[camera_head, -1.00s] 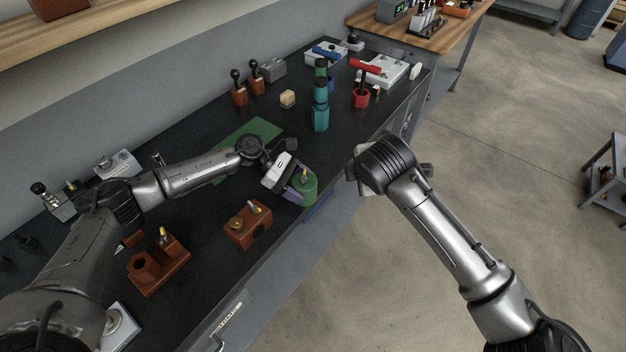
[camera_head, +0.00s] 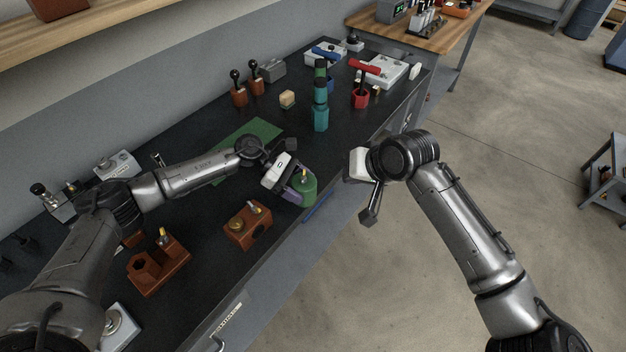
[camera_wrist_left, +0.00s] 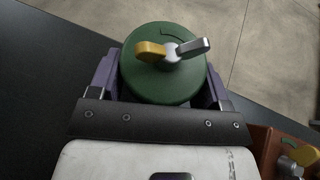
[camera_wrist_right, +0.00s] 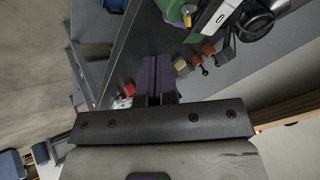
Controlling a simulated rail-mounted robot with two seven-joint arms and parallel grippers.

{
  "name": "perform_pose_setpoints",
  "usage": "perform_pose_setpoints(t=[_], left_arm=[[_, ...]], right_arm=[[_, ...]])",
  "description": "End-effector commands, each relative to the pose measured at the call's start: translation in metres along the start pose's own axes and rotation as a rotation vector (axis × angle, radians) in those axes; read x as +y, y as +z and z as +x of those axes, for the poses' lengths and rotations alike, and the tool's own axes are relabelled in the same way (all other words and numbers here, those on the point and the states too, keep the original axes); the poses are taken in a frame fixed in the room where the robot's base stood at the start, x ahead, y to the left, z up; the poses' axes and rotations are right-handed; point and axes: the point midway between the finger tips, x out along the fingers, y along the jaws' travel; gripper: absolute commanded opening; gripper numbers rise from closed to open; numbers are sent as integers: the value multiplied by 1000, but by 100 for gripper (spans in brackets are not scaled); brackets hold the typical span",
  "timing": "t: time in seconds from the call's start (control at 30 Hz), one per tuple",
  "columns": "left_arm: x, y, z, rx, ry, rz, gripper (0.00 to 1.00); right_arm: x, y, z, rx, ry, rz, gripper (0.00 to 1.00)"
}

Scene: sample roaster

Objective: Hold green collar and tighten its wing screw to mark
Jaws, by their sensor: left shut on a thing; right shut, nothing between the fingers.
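The green collar (camera_head: 306,188) stands at the bench's front edge, with my left gripper (camera_head: 298,186) shut around its sides. In the left wrist view the collar (camera_wrist_left: 165,84) sits between the purple fingers. Its wing screw (camera_wrist_left: 172,50) is on top, with one yellow wing pointing left and one silver wing pointing right. A dark curved mark (camera_wrist_left: 180,33) shows on the collar top behind the screw. My right gripper (camera_wrist_right: 158,80) is shut and empty. In the head view its white body (camera_head: 359,164) is right of the collar and apart from it; its fingertips are hard to make out.
A brown block (camera_head: 247,226) with brass-coloured fittings stands left of the collar, and another brown holder (camera_head: 158,267) farther left. A teal bottle-like stack (camera_head: 320,112) and a red holder (camera_head: 361,98) stand behind. A green mat (camera_head: 250,138) lies behind my left arm. Open floor lies right.

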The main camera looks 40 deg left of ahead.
Motion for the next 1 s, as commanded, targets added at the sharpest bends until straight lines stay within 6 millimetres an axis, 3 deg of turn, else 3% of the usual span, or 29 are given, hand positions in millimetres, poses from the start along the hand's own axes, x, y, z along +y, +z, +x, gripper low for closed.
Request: perform_pose_setpoints(t=[0.17, 0.7, 1.0], left_arm=[[0, 0, 0, 0, 0, 0, 39], [0, 0, 0, 0, 0, 0, 39], [0, 0, 0, 0, 0, 0, 39]], right_arm=[[0, 0, 12, -2, 1, 33, 0], [0, 0, 101, -1, 2, 32, 0], [-29, -1, 115, 0, 2, 29, 0]])
